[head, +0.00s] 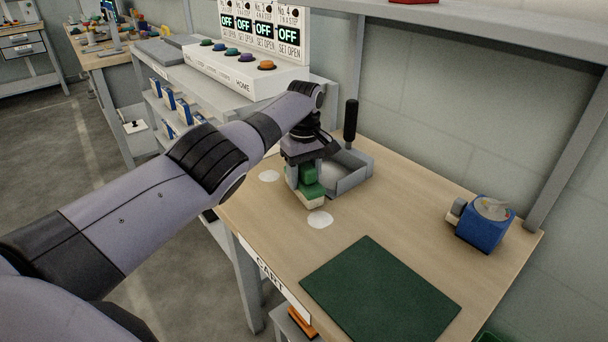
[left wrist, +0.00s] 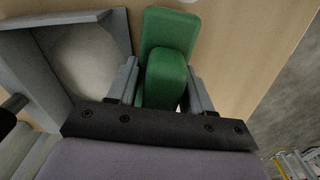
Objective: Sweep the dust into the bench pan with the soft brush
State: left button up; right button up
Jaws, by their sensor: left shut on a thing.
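My left gripper (head: 303,172) is shut on the green handle of the soft brush (head: 312,190), whose pale bristles point down at the bench top. In the left wrist view the green brush (left wrist: 167,70) sits between the two grey fingers of the gripper (left wrist: 165,88). The grey bench pan (head: 352,178) with an upright black handle stands just right of and behind the brush; it also shows in the left wrist view (left wrist: 112,28). A pale patch of dust (head: 320,220) lies beside the bristles. Another pale patch (head: 269,176) lies to the left. A pale area shows inside the pan. My right gripper is out of view.
A green mat (head: 380,292) lies at the front of the wooden bench (head: 420,220). A blue device (head: 484,224) stands at the right. A white panel with coloured buttons (head: 235,72) stands behind on the left. The bench middle is clear.

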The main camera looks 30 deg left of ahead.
pick_arm(q)
notch_tip(320, 180, up, 6)
jog(key=p, duration=0.7)
jog(key=shift+r, duration=0.55)
jog(key=shift+f, duration=0.1)
